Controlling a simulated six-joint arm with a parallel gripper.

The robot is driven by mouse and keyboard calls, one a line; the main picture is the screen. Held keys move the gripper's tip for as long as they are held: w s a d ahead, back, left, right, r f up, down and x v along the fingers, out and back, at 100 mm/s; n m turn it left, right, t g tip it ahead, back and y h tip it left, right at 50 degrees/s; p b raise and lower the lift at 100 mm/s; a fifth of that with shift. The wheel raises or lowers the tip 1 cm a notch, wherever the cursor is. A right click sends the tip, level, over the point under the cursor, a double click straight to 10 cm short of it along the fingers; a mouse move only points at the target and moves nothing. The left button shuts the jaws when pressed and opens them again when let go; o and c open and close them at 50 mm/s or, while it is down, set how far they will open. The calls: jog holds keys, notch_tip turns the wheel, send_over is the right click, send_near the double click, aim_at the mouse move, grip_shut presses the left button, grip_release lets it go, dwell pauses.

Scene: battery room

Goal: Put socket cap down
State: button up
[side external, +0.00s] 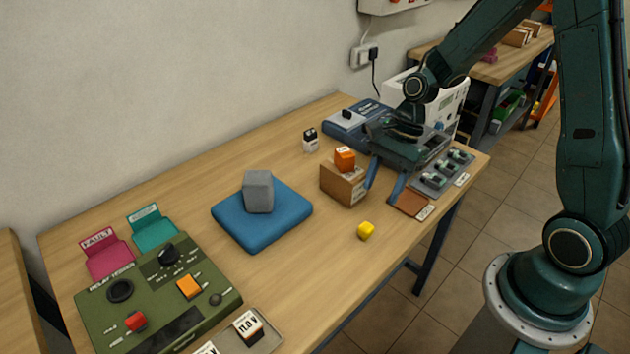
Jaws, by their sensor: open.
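I cannot tell for sure which thing is the socket cap. The green relay tester (158,300) at the front left has a round black part (120,291) that looks like a socket or its cover. Whether that part is a cap, raised or lowered, is too small to tell. My gripper (381,193) is at the right part of the table, far from the tester. It points down with its two blue-grey fingers apart and nothing visible between them. The left finger appears close beside a brown box (341,186); contact is unclear.
An orange block (345,159) sits on the brown box. A grey block (258,191) rests on a blue cushion (284,224). A grey switch panel (437,180) and brown pad (411,204) are at the right.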

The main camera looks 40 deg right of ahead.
jog(key=shift+v, duration=0.85)
jog(key=shift+r, duration=0.1)
jog(key=s+a+r+n+t+h, duration=0.1)
jog(key=s+r+n+t+h, duration=0.3)
jog(key=s+r+n, duration=1.1)
notch_tip(320, 180, up, 3)
jog(key=n+t, duration=0.1)
jog(key=n, duration=0.2)
jog(key=shift+s+a+r+t+h, duration=0.15)
jog(key=shift+s+a+t+h, duration=0.1)
jog(key=shift+a+t+h, duration=0.05)
